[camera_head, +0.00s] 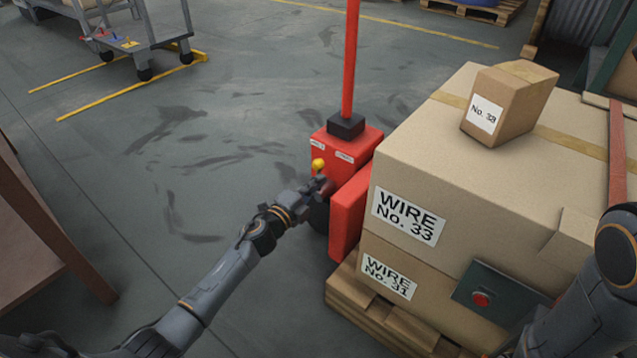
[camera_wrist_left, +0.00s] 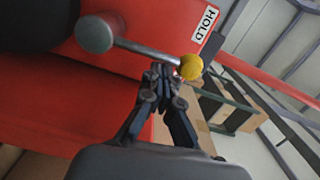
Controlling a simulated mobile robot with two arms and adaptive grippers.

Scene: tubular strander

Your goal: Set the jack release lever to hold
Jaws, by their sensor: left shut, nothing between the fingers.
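The red pallet jack body (camera_head: 335,152) stands upright in front of the loaded pallet. Its release lever (camera_wrist_left: 145,50) is a thin grey rod from a round grey hub (camera_wrist_left: 95,34) to a yellow knob (camera_wrist_left: 190,67). The yellow knob also shows in the head view (camera_head: 318,164). A white HOLD label (camera_wrist_left: 205,25) lies just beyond the knob. My left gripper (camera_wrist_left: 160,80) is shut and empty, its tips at the rod close to the knob; I cannot tell if they touch. In the head view the left gripper (camera_head: 320,187) is beside the jack, just below the knob.
Large cartons (camera_head: 470,170) marked WIRE sit on a wooden pallet (camera_head: 375,318) right of the jack, with a small box (camera_head: 510,100) on top. A red handle (camera_head: 351,60) rises from the jack. Floor left of the jack is clear. My right arm shows at lower right.

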